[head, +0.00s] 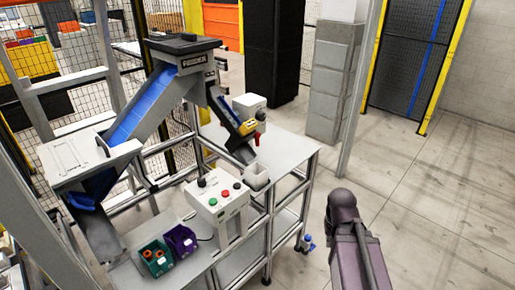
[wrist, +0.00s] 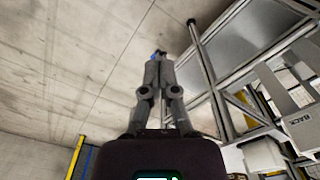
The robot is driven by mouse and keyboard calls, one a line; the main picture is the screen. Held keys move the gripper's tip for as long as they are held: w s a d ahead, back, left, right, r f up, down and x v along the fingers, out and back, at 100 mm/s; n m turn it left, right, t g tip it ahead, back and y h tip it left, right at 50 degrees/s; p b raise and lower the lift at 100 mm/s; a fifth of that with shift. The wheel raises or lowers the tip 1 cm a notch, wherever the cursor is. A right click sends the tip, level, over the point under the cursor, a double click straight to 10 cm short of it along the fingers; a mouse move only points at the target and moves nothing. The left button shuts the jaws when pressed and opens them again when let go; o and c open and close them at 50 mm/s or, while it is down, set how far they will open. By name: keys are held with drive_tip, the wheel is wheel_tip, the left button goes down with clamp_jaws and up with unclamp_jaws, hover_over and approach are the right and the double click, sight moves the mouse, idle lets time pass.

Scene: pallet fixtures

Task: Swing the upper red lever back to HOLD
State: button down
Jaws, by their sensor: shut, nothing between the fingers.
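A small red lever (head: 257,140) shows in the head view at the lower end of the chute, beside a white box (head: 249,108) with a dark knob and a yellow part. Its exact setting and any HOLD marking are too small to read. My gripper (wrist: 158,64) shows in the wrist view, with its grey fingers together and nothing between them. It is over the concrete floor beside the frame, well apart from the lever. The lever cannot be made out in the wrist view.
A teal bin (head: 154,258) and a purple bin (head: 180,240) sit at front left. A blue chute (head: 142,106) rises behind. Open floor lies right.

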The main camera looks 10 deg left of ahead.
drive_tip(key=w+r+n+t+h+b, duration=0.25)
drive_tip(key=w+t, duration=0.35)
drive_tip(key=w, duration=0.6)
drive_tip(key=w+r+n+t+h+b, duration=0.2)
drive_tip(key=w+n+t+b, duration=0.3)
drive_tip(key=w, duration=0.8)
drive_tip(key=n+t+y+b, duration=0.4)
drive_tip(key=n+y+b, duration=0.1)
drive_tip(key=n+y, duration=1.15)
approach(257, 138)
wheel_tip(257, 138, down, 2)
drive_tip(key=s+n+h, duration=0.2)
drive_tip(key=shift+s+a+f, duration=0.1)
drive_tip(key=shift+s+f, duration=0.05)
drive_tip(key=shift+s, duration=0.05)
drive_tip(key=shift+w, duration=0.1)
drive_tip(key=x, duration=0.9)
drive_tip(key=shift+w+a+p, duration=0.3)
drive_tip(key=shift+p, duration=0.05)
